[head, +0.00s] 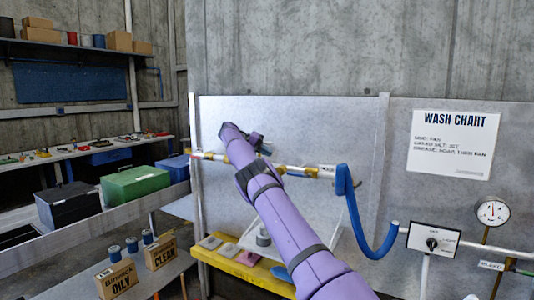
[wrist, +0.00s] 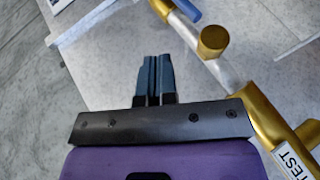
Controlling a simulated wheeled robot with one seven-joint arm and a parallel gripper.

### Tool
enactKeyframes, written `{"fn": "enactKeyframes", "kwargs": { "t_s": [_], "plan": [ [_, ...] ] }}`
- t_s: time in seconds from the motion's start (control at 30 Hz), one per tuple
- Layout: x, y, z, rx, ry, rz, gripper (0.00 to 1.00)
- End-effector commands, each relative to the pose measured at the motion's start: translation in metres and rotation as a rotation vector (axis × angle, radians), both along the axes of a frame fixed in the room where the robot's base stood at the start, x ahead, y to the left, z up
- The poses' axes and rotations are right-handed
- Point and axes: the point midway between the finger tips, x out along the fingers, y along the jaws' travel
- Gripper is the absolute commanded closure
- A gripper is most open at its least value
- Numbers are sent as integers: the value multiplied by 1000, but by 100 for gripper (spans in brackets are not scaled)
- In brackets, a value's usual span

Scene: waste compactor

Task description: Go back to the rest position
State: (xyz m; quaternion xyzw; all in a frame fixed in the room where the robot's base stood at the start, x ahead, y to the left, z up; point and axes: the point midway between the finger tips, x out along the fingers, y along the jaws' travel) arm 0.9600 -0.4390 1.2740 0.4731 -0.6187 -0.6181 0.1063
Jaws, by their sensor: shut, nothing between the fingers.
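My purple arm reaches up and away across the head view to a grey metal panel (head: 350,120). My gripper (head: 262,146) is at its far end, just above a horizontal brass and steel pipe (head: 302,170). In the wrist view my gripper (wrist: 154,62) has its two dark fingers side by side, shut, with nothing between them. The pipe (wrist: 257,110) runs diagonally to the right of the fingers and carries a label reading TEST (wrist: 297,168). I cannot tell whether the gripper touches the pipe.
A gauge (head: 492,211) is at far right. A yellow-edged ledge (head: 235,270) lies below the arm. Bins and a green box (head: 135,184) stand at left.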

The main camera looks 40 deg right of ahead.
Motion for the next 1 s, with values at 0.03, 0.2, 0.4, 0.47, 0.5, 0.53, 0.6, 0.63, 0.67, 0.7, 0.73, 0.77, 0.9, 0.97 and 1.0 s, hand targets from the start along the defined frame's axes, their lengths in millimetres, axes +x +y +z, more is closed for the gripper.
{"fn": "enactKeyframes", "kwargs": {
  "t_s": [0.03,0.2,0.4,0.47,0.5,0.53,0.6,0.63,0.67,0.7,0.73,0.77,0.9,0.97,1.0],
  "plan": [
    [0,0,0,0,0,1,100],
    [0,1,0,0,0,0,100],
    [0,1,0,0,0,0,100],
    [0,1,0,0,0,0,100],
    [0,1,0,0,0,0,100],
    [0,1,0,0,0,0,100],
    [0,1,0,1,-1,0,100],
    [0,1,1,1,-1,0,100],
    [-1,0,3,4,-3,0,100],
    [-2,0,6,9,-6,1,100],
    [-3,-1,9,16,-10,1,100],
    [-5,-1,13,23,-15,3,100],
    [-18,-4,40,81,-48,15,100],
    [-25,-4,52,114,-67,24,100],
    [-30,-4,60,136,-78,31,100]
  ]
}}
